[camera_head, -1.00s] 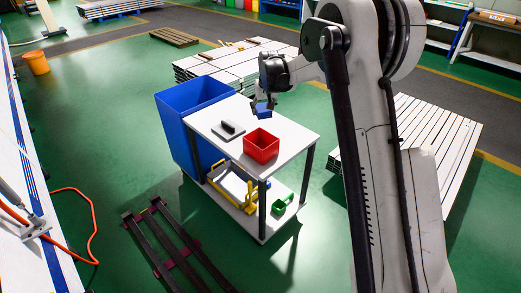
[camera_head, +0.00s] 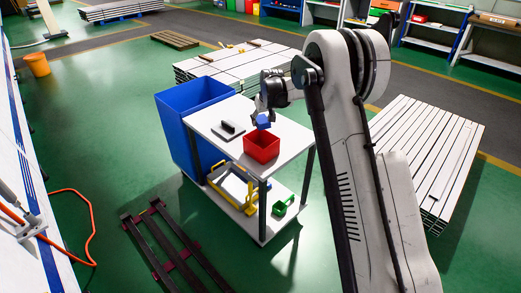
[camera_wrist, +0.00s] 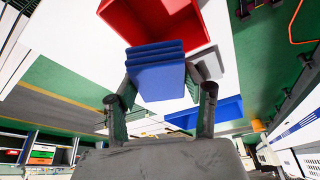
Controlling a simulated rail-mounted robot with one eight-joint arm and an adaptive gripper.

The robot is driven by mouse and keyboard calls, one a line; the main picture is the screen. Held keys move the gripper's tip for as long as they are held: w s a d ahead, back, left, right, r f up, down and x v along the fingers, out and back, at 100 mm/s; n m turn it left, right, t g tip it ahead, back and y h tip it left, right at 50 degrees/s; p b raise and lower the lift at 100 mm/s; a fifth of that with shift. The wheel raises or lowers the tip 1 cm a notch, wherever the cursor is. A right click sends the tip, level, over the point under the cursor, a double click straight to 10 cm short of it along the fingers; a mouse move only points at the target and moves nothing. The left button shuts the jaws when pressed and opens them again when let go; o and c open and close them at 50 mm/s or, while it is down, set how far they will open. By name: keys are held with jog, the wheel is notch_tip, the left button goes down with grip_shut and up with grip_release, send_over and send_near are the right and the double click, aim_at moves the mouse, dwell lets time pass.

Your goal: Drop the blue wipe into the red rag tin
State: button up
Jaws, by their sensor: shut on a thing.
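The blue wipe (camera_head: 263,121) is a small folded stack of blue cloth. My gripper (camera_head: 262,112) is shut on it and holds it in the air above the white cart top. In the wrist view the wipe (camera_wrist: 157,72) sits between the two fingers of my gripper (camera_wrist: 160,88). The red rag tin (camera_head: 262,146) is an open square box on the cart top. In the head view the wipe is just above the tin's back edge. In the wrist view the tin (camera_wrist: 190,22) lies right beyond the wipe, which overlaps its near edge.
The white cart (camera_head: 206,119) also carries a grey flat tool with a dark handle (camera_head: 229,128). A tall blue bin (camera_head: 180,105) stands against its left side. Yellow and green items lie on the lower shelf. Stacked profiles (camera_head: 427,145) lie to the right.

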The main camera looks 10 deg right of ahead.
jog(key=shift+f, duration=0.45)
jog(key=o, duration=1.1)
jog(key=v, duration=1.2)
jog(key=shift+r, duration=0.1)
